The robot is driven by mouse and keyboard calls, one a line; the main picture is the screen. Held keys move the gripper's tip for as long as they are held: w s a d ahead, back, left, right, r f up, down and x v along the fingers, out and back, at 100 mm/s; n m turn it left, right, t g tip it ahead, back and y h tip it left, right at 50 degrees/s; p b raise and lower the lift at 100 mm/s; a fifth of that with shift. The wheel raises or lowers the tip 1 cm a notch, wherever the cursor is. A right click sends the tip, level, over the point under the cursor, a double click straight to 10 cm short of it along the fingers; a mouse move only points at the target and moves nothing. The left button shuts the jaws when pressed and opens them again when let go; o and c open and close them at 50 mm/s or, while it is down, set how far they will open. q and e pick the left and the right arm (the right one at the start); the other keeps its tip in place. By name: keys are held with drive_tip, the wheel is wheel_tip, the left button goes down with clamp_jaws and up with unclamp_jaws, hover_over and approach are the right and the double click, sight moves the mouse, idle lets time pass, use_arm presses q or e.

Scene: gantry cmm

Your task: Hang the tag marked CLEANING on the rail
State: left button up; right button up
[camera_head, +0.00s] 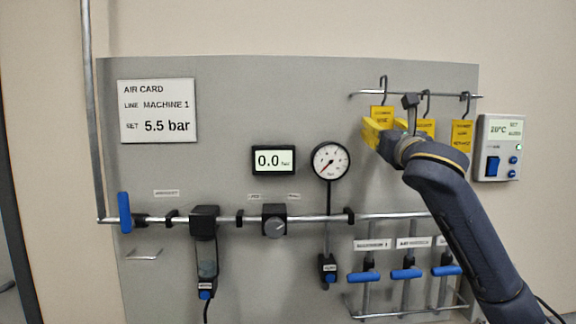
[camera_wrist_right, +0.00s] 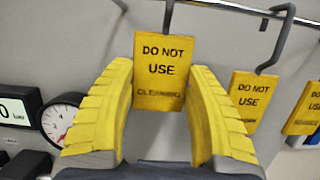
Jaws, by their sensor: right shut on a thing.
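The yellow tag marked CLEANING (camera_wrist_right: 161,60) stands upright between the yellow fingers of my right gripper (camera_wrist_right: 161,80) in the right wrist view. My right gripper (camera_head: 374,130) is shut on this tag. In the head view the tag (camera_head: 381,113) is at the left part of the metal rail (camera_head: 362,94), with its hook rising above the rail's height. I cannot tell whether the hook rests on the rail. The rail also shows in the right wrist view (camera_wrist_right: 230,7), where the top of the tag's hook is cut off. My left gripper is not in view.
Two other yellow tags (camera_head: 427,128) (camera_head: 462,134) hang from hooks to the right. A control box (camera_head: 498,148) is right of the rail. A dial gauge (camera_head: 330,161), a digital display (camera_head: 273,160) and blue-handled valves (camera_head: 406,274) are below and left on the grey panel.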

drive_tip(key=shift+s, duration=0.1)
drive_tip(key=s+d, duration=0.1)
drive_tip(key=s, duration=0.8)
drive_tip(key=shift+s, duration=0.35)
idle(0.8)
idle(0.3)
